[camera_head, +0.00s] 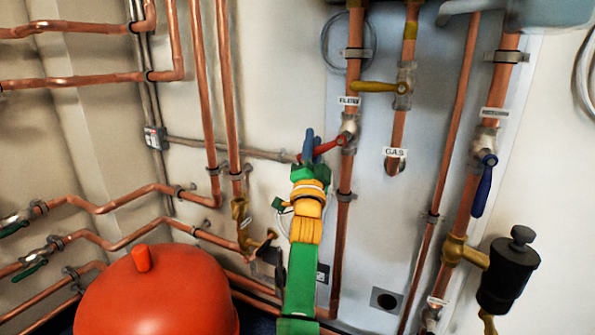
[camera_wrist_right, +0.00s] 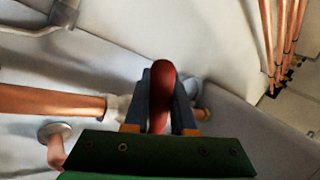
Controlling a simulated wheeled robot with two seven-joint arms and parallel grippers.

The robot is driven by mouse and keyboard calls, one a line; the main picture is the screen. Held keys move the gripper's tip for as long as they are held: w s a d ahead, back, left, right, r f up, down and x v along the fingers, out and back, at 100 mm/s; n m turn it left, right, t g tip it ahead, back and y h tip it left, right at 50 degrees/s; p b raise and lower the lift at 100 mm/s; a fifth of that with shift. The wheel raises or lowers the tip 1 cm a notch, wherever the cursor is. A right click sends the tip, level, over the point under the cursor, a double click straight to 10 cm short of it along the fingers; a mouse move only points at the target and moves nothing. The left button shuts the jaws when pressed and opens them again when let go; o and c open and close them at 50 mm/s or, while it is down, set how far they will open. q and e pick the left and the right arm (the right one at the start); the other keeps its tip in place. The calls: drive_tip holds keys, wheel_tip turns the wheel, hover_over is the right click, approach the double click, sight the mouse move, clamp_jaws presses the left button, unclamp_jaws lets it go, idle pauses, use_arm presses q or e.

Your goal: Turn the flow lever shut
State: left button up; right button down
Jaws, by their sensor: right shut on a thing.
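The flow lever (camera_head: 332,144) is red and sits on the copper pipe under the FLOW label (camera_head: 349,100). It points left from its valve and slightly down. My right gripper (camera_head: 309,150) is at the lever's left end, with its blue fingers around the handle. In the right wrist view the red lever (camera_wrist_right: 161,88) stands between the two fingers of the right gripper (camera_wrist_right: 160,105), which is shut on it. The fingers hide part of the lever. My left gripper is in neither view.
A yellow gas lever (camera_head: 375,87) is to the right of the flow pipe. A blue return lever (camera_head: 483,188) hangs down further right, near a black fitting (camera_head: 508,272). A red-orange tank (camera_head: 158,295) stands at lower left. Copper pipes line the wall.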

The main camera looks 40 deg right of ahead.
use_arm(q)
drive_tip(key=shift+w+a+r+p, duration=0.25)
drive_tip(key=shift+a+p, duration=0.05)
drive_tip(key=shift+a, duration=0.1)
use_arm(e)
drive_tip(key=shift+r+m+g+h, duration=0.8)
drive_tip(key=shift+m+g, duration=0.35)
drive_tip(key=shift+m, duration=0.75)
drive_tip(key=shift+r+m+g+h, duration=0.55)
drive_tip(key=shift+m+g+h, duration=0.5)
drive_tip(key=shift+m, duration=0.85)
drive_tip(key=shift+r+m+g+h, duration=0.75)
drive_tip(key=shift+m+g, duration=0.45)
drive_tip(key=shift+m, duration=0.7)
drive_tip(key=shift+r, duration=0.1)
drive_tip(key=c, duration=1)
unclamp_jaws()
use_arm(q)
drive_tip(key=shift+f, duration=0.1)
use_arm(e)
drive_tip(key=shift+f, duration=0.2)
